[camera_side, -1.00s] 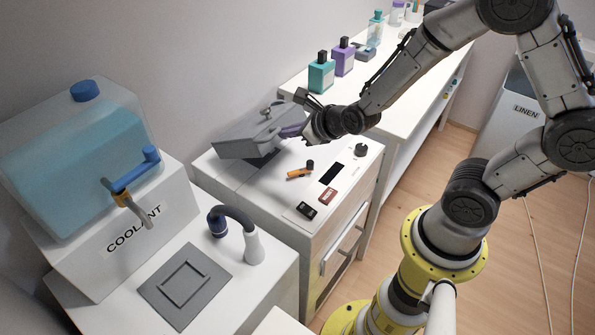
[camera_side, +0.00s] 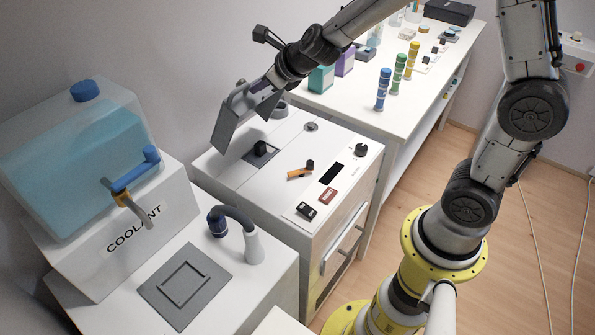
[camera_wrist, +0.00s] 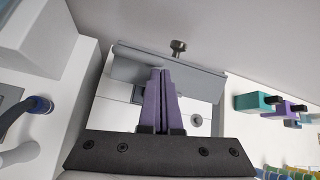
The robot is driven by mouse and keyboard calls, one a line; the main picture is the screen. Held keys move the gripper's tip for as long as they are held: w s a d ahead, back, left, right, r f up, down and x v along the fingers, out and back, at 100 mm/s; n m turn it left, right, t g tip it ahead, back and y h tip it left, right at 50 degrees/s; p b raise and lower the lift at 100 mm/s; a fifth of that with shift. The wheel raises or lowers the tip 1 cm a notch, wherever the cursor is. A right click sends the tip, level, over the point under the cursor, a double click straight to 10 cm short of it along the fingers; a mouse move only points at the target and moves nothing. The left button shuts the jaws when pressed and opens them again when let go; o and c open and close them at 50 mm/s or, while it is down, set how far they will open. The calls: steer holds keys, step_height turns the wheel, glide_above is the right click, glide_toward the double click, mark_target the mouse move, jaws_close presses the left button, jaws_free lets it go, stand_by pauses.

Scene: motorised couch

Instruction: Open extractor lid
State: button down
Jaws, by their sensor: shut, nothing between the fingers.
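The grey extractor lid (camera_side: 231,122) stands steeply raised on the back left of the white extractor box (camera_side: 225,170). In the wrist view the lid (camera_wrist: 125,65) is a wide grey panel with a knob at its far edge.
The box's front top carries an orange-handled lever (camera_side: 300,172), a dark display and buttons. A coolant tank (camera_side: 75,150) and a hose fitting (camera_side: 235,225) stand at left. Bottles and coloured cylinders (camera_side: 399,74) stand on the white table behind right.

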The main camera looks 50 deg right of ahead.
steer(key=shift+w+r, duration=0.4)
steer(key=shift+w, duration=0.2)
steer(key=shift+w+r, duration=0.35)
steer(key=shift+w, duration=0.3)
steer(key=shift+r, duration=0.1)
